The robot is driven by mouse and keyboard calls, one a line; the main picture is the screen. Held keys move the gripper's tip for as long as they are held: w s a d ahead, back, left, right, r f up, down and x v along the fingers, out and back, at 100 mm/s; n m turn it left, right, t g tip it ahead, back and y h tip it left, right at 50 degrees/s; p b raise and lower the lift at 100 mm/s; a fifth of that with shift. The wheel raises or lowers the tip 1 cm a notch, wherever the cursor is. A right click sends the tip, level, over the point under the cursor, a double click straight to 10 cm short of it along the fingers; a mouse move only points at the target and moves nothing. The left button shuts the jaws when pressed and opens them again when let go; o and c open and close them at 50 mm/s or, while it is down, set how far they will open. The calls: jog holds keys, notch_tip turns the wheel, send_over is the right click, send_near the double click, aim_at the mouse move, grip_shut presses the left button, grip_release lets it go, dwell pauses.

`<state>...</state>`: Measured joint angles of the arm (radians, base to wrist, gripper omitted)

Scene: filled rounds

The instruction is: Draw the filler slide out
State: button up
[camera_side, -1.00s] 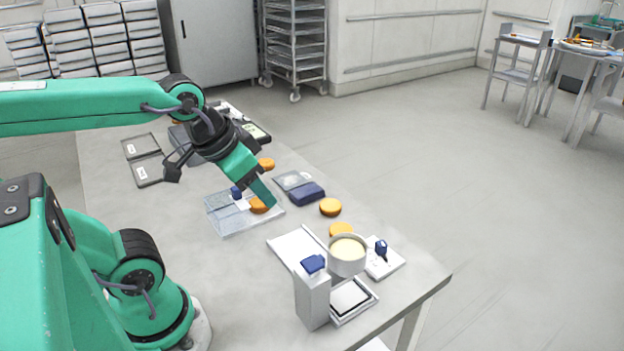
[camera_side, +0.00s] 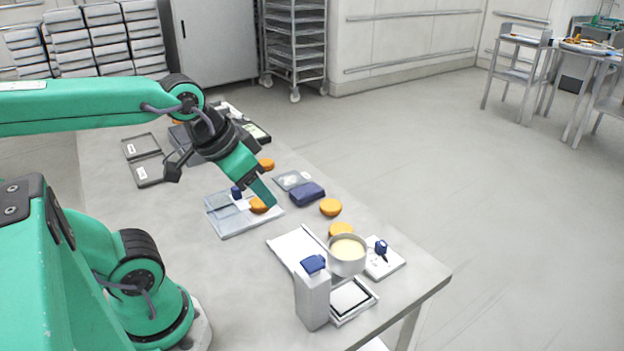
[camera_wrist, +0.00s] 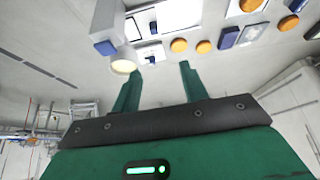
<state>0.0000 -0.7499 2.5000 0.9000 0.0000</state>
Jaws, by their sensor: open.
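The white filler cup (camera_side: 348,249) holds cream and stands near the front corner of the table. A white plate with an upright blue knob (camera_side: 381,249) sticks out to its right; I take this for the filler slide. In the wrist view the cup (camera_wrist: 123,60) lies up and left of the fingers. My gripper (camera_side: 268,199) is above the table near an orange round (camera_side: 258,205), well short of the filler. In the wrist view my gripper (camera_wrist: 160,67) is open, with nothing between its fingers.
A white block with a blue top (camera_side: 313,292) and a square pad (camera_side: 350,298) stand in front of the cup. A white sheet (camera_side: 291,242), orange rounds (camera_side: 330,207), a blue block (camera_side: 307,193) and a clear tray (camera_side: 228,226) lie behind it.

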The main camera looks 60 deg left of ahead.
jog(key=shift+c, duration=0.2)
dwell(0.4)
jog(key=shift+w+d+f+m+g, duration=0.3)
jog(key=shift+w+f+m+g, duration=0.65)
jog(key=shift+w+f+m, duration=1.65)
jog(key=shift+w+d+f+m+g, duration=0.25)
jog(key=shift+w+f+m+g, duration=1.05)
jog(key=shift+m, duration=2.1)
jog(key=shift+w+d+f+m+g, duration=0.3)
jog(key=shift+w+f+m+g, duration=0.25)
jog(key=shift+w+f+m, duration=2)
jog(key=shift+s+f+m, duration=0.35)
jog(key=shift+s+m, duration=0.05)
jog(key=shift+m, duration=0.05)
jog(key=shift+f, duration=3.85)
jog(key=shift+c, duration=0.4)
grip_shut()
